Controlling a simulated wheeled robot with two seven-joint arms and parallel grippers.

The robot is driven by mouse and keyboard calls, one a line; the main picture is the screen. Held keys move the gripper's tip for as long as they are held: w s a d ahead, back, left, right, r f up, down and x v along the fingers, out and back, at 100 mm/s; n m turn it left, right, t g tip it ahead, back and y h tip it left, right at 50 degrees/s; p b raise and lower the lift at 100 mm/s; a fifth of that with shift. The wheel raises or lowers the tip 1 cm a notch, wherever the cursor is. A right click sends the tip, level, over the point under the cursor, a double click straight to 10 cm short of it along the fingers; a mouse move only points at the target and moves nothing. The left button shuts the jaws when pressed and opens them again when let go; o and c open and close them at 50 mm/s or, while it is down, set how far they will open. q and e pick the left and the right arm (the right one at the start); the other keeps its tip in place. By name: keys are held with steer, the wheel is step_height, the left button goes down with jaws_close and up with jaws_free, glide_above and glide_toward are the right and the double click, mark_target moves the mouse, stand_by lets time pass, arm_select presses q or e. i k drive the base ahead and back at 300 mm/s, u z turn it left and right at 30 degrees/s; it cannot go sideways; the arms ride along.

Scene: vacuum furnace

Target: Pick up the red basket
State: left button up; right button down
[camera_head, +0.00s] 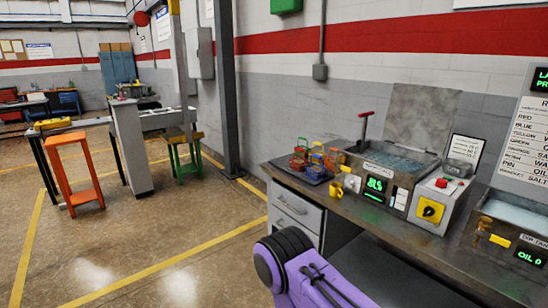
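The red basket (298,163) is small and stands at the left end of the workbench, at the left of a cluster of coloured baskets. The cluster sits on a dark tray (317,180). Green, orange and other coloured baskets crowd close to the red one and make its outline hard to separate. No gripper fingers show in the head view. A purple arm link of mine with a dark round joint shows at the bottom centre, in front of the bench and apart from the baskets.
A second bath (515,215) is at the right edge. Open floor lies left of the bench drawers (295,208).

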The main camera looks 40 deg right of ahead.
mark_target(298, 164)
steer(key=z, duration=0.1)
steer(key=i, duration=1.3)
steer(key=z, duration=0.95)
steer(key=i, duration=0.75)
steer(key=z, duration=0.9)
